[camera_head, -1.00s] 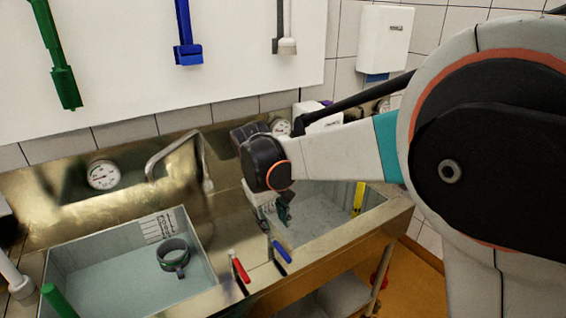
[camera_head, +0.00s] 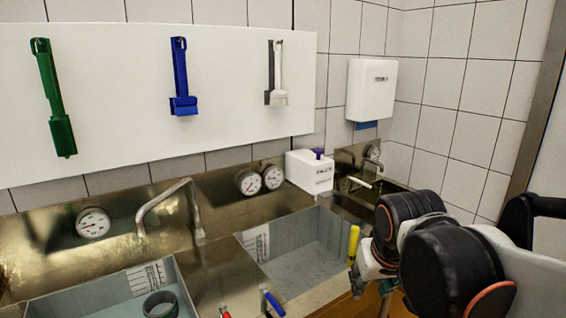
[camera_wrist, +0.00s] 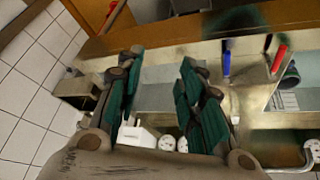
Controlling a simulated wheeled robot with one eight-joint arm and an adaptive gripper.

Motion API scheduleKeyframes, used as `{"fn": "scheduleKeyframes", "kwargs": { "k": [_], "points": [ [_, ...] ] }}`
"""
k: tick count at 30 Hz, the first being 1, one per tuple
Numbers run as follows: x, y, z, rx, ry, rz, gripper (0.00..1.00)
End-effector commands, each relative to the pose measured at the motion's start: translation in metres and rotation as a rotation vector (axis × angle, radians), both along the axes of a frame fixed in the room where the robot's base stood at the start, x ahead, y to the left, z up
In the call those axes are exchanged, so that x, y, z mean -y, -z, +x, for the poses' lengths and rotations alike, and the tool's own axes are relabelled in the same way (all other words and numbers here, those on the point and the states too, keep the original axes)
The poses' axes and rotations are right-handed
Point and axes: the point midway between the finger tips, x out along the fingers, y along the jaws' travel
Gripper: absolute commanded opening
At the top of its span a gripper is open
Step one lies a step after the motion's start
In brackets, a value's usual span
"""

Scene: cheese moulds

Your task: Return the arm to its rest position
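My arm is folded at the lower right of the head view, with its dark joints in front of the right end of the sink counter. My gripper (camera_wrist: 162,64) shows in the wrist view with its two green-padded fingers apart and nothing between them. In the head view most of the gripper is hidden behind my arm, beside the right basin's yellow-handled tool (camera_head: 353,245).
The right basin (camera_head: 310,258) holds water. The left basin (camera_head: 60,305) holds a dark round mould (camera_head: 160,304). Red (camera_head: 224,311) and blue (camera_head: 272,302) handles stand between them. A white box (camera_head: 309,172) stands behind. Tiled wall lies right.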

Motion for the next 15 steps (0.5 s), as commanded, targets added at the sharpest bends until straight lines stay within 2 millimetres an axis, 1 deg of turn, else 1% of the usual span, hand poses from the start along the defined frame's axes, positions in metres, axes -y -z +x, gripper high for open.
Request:
{"fn": "scheduleKeyframes", "kwargs": {
  "k": [1, 5, 9, 12, 15],
  "points": [
    [0.005, 0.002, -0.015, 0.014, 0.005, 0.008, 0.35],
    [0.013, 0.006, -0.046, 0.059, 0.011, 0.025, 0.35],
    [0.019, 0.015, -0.076, 0.104, 0.02, 0.041, 0.35],
    [0.022, 0.023, -0.092, 0.132, 0.026, 0.05, 0.35],
    [0.024, 0.028, -0.103, 0.152, 0.03, 0.056, 0.35]
  ]
}}
